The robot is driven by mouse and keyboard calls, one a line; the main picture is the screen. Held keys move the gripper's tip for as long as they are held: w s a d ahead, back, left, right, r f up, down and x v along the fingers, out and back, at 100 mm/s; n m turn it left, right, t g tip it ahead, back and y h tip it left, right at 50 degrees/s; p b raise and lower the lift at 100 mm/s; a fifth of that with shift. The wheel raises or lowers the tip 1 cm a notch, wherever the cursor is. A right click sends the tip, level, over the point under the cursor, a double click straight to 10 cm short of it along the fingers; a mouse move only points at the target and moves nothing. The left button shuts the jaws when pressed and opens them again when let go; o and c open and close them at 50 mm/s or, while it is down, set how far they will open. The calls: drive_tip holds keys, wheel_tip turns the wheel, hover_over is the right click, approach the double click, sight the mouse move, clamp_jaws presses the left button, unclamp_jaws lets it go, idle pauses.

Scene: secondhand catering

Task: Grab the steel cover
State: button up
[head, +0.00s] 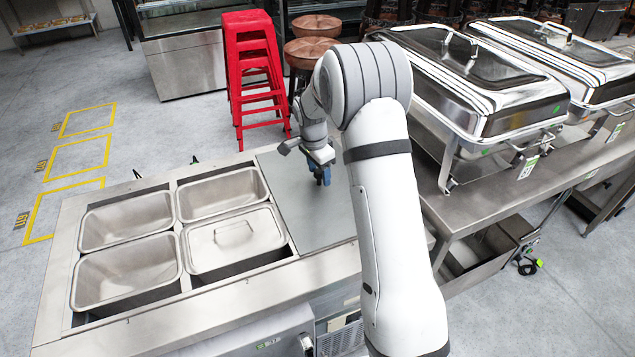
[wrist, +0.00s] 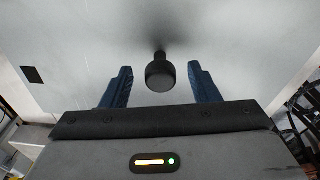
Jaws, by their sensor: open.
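The steel cover (head: 300,215) is a flat grey plate lying on the right part of the steel counter, beside the pans. Its black knob (wrist: 160,73) stands up in the wrist view, and the plate (wrist: 90,45) fills the area behind it. My gripper (head: 322,180) points down over the cover. In the wrist view its blue fingers (wrist: 159,70) are open, one on each side of the knob, with a gap on both sides.
Three open steel pans (head: 127,220) and a pan with a handled lid (head: 232,240) sit left of the cover. Chafing dishes (head: 480,85) stand on a steel table at right. Red stools (head: 250,70) and brown-topped stools (head: 305,50) stand behind the counter.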

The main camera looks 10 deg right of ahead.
drive_tip(key=shift+f, duration=0.5)
clamp_jaws()
